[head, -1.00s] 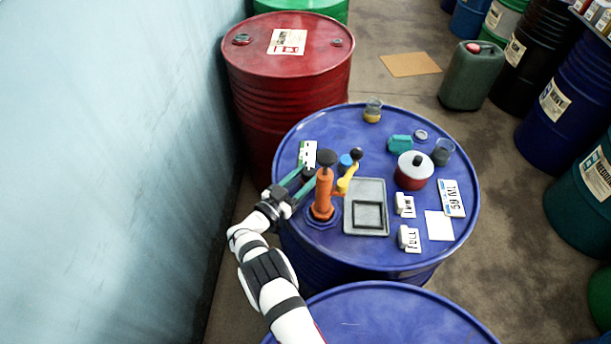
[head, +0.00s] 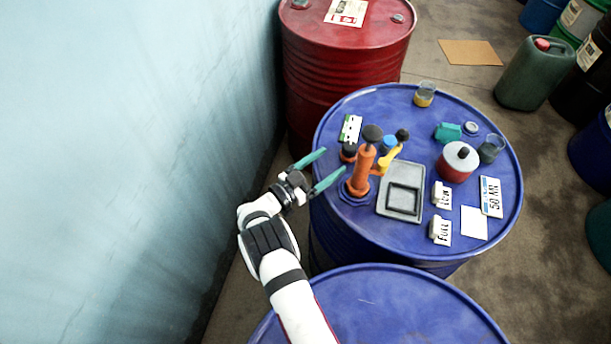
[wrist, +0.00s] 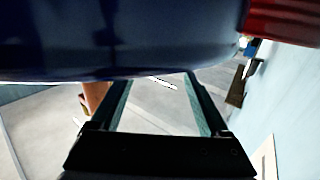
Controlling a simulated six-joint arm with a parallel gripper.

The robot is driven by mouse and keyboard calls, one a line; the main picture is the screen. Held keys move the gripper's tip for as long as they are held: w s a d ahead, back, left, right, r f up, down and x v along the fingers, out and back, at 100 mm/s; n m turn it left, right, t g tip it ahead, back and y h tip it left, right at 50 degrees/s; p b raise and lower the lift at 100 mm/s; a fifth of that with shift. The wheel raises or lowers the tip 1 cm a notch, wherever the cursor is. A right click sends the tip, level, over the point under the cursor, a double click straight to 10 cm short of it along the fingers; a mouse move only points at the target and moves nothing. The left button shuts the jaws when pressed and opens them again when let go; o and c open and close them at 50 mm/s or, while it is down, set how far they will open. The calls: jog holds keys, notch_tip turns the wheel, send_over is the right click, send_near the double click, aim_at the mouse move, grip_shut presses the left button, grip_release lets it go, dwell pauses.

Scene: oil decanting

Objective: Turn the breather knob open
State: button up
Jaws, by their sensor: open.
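A small dark knob with a reddish base (head: 348,151) stands on the blue drum's top at its left side, behind the orange hand pump (head: 362,170); it looks like the breather knob, though its marking is too small to read. My gripper (head: 335,161) is open, its two green fingers spread wide at the drum's left edge. The fingertips are close to the dark knob and pump; whether they touch is unclear. In the wrist view, the gap between the fingers (wrist: 158,78) holds nothing, and the blue drum's side (wrist: 130,45) fills the top. The knob is not visible there.
A grey tray (head: 400,217), a red pot (head: 455,170), label blocks and beakers share the drum top. A pale blue wall (head: 150,150) rises left; a red drum (head: 340,85) stands behind.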

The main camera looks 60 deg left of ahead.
jog(key=s+d, duration=0.1)
jog(key=s, duration=0.8)
jog(key=shift+d, duration=0.35)
